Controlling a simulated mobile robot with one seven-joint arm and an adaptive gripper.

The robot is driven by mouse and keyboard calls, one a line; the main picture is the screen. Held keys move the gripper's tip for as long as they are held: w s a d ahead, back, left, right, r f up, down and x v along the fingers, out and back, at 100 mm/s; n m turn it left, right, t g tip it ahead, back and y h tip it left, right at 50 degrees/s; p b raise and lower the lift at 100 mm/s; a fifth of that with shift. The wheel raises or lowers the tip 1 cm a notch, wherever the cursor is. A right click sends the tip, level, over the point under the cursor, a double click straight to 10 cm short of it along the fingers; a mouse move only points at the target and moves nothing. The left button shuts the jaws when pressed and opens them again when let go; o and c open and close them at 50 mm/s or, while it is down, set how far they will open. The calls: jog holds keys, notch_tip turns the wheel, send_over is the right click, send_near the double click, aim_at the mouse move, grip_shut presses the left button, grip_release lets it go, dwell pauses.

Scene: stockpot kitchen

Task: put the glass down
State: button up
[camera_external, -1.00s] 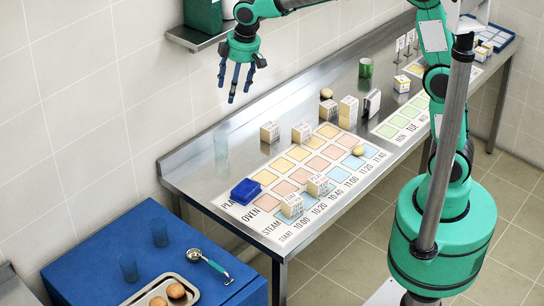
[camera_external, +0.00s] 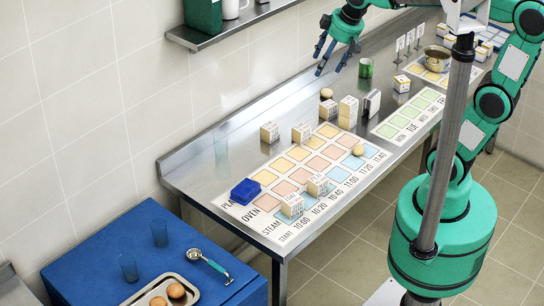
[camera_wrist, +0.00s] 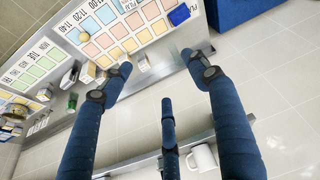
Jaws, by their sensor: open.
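A clear glass (camera_external: 221,151) stands upright on the steel table (camera_external: 200,181) near its left end, by the wall; it is faint against the metal. Two blue-looking glasses, one farther back (camera_external: 159,233) and one nearer (camera_external: 128,267), stand on the blue cabinet (camera_external: 95,250). My gripper (camera_external: 332,60) is open and empty, high above the back of the table, well to the right of all these glasses. In the wrist view, its spread fingers (camera_wrist: 157,68) hold nothing, and I cannot make out a glass there.
A printed schedule mat (camera_external: 240,212) bears several small boxes and a blue block (camera_external: 245,191). A green can (camera_external: 366,68) stands near my gripper. A wall shelf (camera_external: 222,36) holds a white mug (camera_wrist: 201,158). A metal pot (camera_external: 437,60) stands farther right.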

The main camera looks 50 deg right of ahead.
jog(key=s+d+f+m, duration=0.1)
jog(key=s+d, duration=0.2)
jog(key=s, duration=0.4)
jog(key=s+d+f+m+t, duration=0.1)
jog(key=s+d+f+m, duration=0.1)
jog(key=s, duration=0.5)
jog(key=shift+d+h, duration=0.3)
jog(key=shift+d, duration=0.4)
jog(key=shift+f, duration=0.15)
notch_tip(320, 180, down, 8)
jog(key=b, duration=0.7)
jog(key=shift+r+b, duration=0.2)
jog(key=shift+b, duration=0.15)
